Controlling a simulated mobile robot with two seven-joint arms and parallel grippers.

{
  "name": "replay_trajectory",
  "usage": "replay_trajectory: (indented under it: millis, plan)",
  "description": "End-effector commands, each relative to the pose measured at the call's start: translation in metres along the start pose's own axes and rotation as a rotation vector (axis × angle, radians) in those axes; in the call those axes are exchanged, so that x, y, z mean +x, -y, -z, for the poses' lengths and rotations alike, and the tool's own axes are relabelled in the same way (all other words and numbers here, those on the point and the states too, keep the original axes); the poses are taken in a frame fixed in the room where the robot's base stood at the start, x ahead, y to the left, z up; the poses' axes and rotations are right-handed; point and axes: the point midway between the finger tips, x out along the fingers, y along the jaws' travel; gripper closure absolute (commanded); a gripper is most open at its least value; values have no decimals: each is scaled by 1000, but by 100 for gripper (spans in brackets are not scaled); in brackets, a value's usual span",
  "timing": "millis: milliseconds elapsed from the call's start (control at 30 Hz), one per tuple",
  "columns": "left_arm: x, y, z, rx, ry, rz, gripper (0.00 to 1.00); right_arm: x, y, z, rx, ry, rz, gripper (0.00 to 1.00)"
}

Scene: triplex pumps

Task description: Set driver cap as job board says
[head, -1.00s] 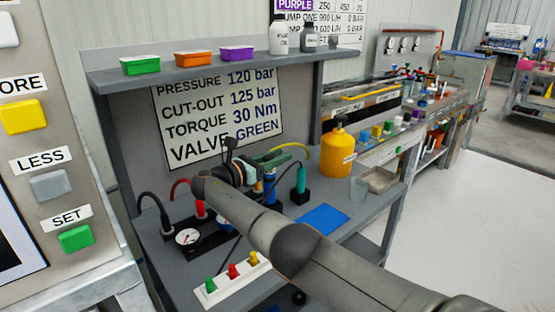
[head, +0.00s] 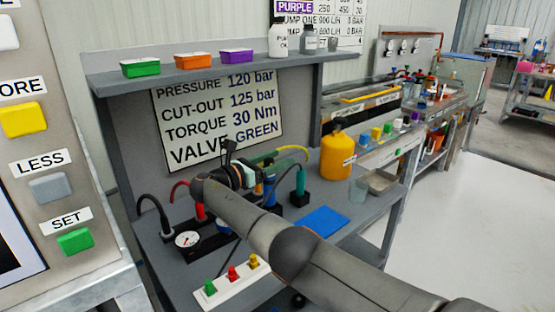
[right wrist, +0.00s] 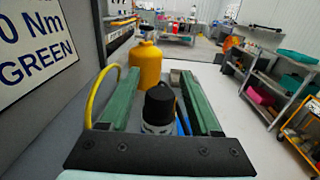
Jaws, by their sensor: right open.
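The job board (head: 218,117) on the bench's back panel reads pressure 120 bar, cut-out 125 bar, torque 30 Nm, valve green. My right gripper (head: 266,167) reaches over the bench from the front, partly hidden behind my own wrist. In the right wrist view its two green fingers (right wrist: 160,85) are spread apart. A black driver cap (right wrist: 159,104) above a pale marked band stands between them, with gaps visible on both sides. The marks are too small to read. In the head view the cap is hidden; a blue upright body (head: 270,190) shows below the gripper. My left gripper is out of view.
A yellow bottle (head: 336,155) stands right of the gripper, also beyond the fingers in the wrist view (right wrist: 145,66). A teal handle (head: 300,181), yellow hose (head: 297,149) and gauge (head: 187,239) are close by. A blue mat (head: 321,219) lies clear. A valve strip (head: 232,283) lies in front.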

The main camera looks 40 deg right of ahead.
Motion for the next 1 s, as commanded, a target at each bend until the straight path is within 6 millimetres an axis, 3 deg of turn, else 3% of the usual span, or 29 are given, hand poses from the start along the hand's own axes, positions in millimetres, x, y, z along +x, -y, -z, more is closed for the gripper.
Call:
replay_trajectory:
  millis: [267,400,600,1000]
  plan:
    - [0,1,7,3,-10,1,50,-50,-1,0,0,-1,-6,36]
    - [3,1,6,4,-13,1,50,-81,-1,1,1,0,-6,36]
    - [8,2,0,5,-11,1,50,-112,0,2,0,0,-2,36]
    - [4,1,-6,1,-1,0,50,-123,0,0,1,1,-1,36]
